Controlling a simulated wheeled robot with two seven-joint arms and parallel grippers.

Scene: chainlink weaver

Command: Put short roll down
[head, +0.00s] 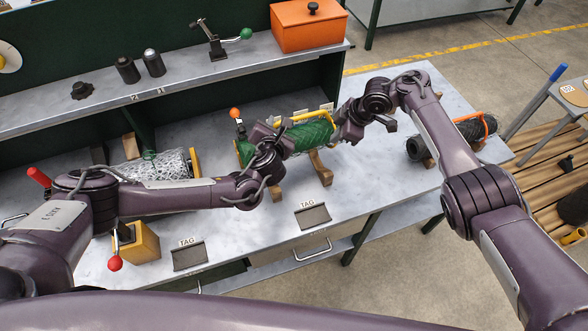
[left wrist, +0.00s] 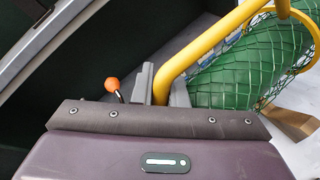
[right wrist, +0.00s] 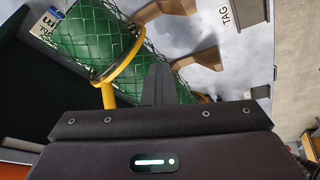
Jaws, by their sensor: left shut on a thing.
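A green mesh-wrapped roll (head: 308,137) with a yellow handle (left wrist: 200,52) is at the middle of the bench, by wooden cradle blocks (head: 320,167). I cannot tell whether it rests on them. My left gripper (head: 283,126) is at the roll's left part, shut on the yellow handle, which passes between its fingers in the left wrist view (left wrist: 161,86). My right gripper (head: 338,122) is at the roll's right end. In the right wrist view its fingers (right wrist: 158,85) look together, with no handle between them, beside the green mesh. The arms hide part of the roll.
A silver mesh roll (head: 155,165) lies left, partly behind my left arm. A dark roll with an orange handle (head: 474,130) lies right. An orange-knobbed lever (head: 235,113) stands behind the green roll. An orange box (head: 308,27) sits on the shelf. TAG plates (head: 313,216) line the front.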

